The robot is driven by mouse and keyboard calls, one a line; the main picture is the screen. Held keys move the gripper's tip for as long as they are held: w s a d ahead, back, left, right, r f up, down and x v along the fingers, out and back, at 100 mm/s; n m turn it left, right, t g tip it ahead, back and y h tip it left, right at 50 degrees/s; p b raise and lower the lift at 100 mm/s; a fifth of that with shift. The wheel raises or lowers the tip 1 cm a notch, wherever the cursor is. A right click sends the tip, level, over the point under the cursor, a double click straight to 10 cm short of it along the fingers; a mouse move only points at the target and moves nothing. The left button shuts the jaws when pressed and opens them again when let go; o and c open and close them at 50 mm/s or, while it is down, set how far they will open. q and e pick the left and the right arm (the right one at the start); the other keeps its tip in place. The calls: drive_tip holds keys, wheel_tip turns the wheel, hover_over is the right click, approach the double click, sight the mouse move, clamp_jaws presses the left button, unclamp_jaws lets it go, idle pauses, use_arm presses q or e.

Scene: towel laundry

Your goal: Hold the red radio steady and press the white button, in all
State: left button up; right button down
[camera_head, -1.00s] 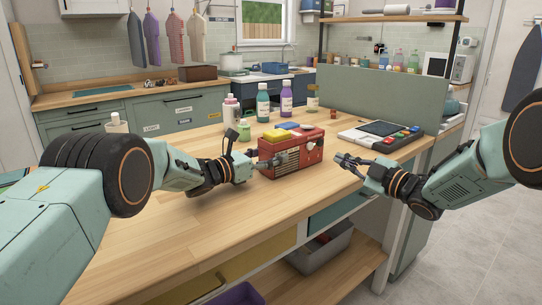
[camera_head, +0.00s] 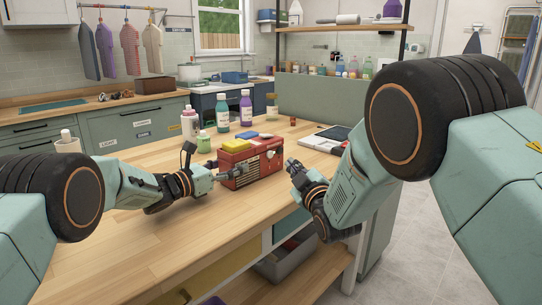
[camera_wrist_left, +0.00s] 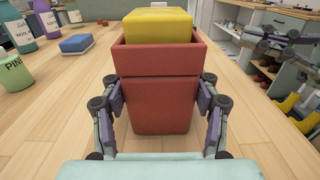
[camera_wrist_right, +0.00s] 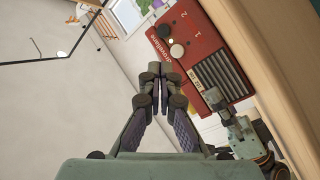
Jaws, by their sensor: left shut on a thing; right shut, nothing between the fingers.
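The red radio (camera_head: 262,172) stands on the wooden table; its front faces my right arm. My left gripper (camera_head: 232,173) is shut on the radio's end, with a finger on each side in the left wrist view (camera_wrist_left: 163,110). A yellow sponge (camera_wrist_left: 158,24) sits on top. My right gripper (camera_head: 292,163) is shut and empty, a short way right of the radio's front. In the right wrist view, its closed fingertips (camera_wrist_right: 154,72) point near the front panel, which has a round white button (camera_wrist_right: 177,50), a dark knob (camera_wrist_right: 164,31) and a grille (camera_wrist_right: 222,75). The fingertips appear apart from the button.
Teal and purple bottles (camera_head: 246,108) and a green bottle (camera_head: 204,143) stand behind the radio. The front of the table is clear. A grey bin (camera_head: 285,262) sits on the shelf below.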

sight(270, 155)
drive_tip(key=d+h, duration=0.1)
drive_tip(key=d+m+h, duration=0.1)
drive_tip(key=shift+s+d+f, duration=0.1)
drive_tip(key=shift+d+f, duration=0.25)
drive_tip(key=shift+d, duration=0.05)
drive_tip(key=shift+d+t+h, duration=0.3)
drive_tip(key=shift+h, duration=0.2)
drive_tip(key=shift+w+a, duration=3)
drive_tip(key=shift+w, duration=0.25)
drive_tip(key=shift+w+a, duration=0.15)
drive_tip(key=shift+w+a, duration=0.15)
